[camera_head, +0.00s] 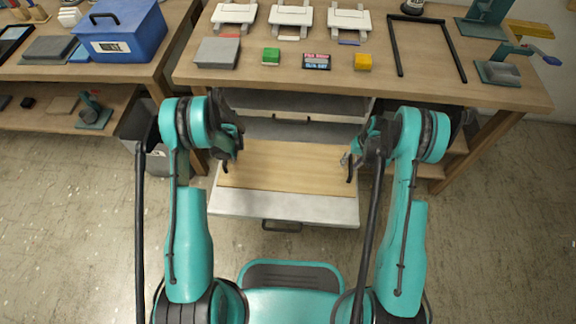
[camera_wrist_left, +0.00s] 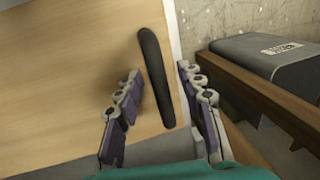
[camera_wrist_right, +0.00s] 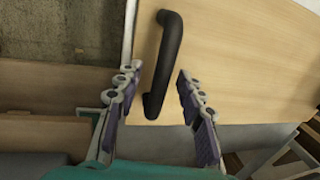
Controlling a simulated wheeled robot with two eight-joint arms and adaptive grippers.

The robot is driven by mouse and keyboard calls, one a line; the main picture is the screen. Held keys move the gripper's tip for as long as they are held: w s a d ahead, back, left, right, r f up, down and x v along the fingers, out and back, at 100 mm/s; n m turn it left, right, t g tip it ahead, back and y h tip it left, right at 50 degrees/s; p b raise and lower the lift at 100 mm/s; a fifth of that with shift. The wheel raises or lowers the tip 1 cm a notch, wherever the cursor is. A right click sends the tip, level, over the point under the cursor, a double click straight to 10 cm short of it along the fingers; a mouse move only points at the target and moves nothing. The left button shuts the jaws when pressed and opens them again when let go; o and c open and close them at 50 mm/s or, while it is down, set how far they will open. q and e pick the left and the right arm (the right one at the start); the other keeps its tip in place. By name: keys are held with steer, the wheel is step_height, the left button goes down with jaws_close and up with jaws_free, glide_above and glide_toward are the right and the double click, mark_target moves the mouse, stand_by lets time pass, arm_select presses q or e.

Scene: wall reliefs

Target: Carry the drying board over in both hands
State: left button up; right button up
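The drying board is a light wooden board (camera_head: 285,167) lying in an open grey drawer (camera_head: 285,208) below the workbench. It has a black handle at each end. In the left wrist view the left-end handle (camera_wrist_left: 154,75) lies between the spread fingers of my left gripper (camera_wrist_left: 160,110). In the right wrist view the right-end handle (camera_wrist_right: 163,65) lies between the spread fingers of my right gripper (camera_wrist_right: 153,105). Both grippers look open and not closed on the handles. In the head view my left gripper (camera_head: 229,155) and right gripper (camera_head: 352,163) are over the board's two ends.
A blue toolbox (camera_head: 120,30) stands on the left table.

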arm_select(q)
jaws_close()
arm_select(e)
jaws_close()
arm_select(q)
steer(key=shift+r, duration=0.2)
arm_select(e)
steer(key=shift+r, duration=0.25)
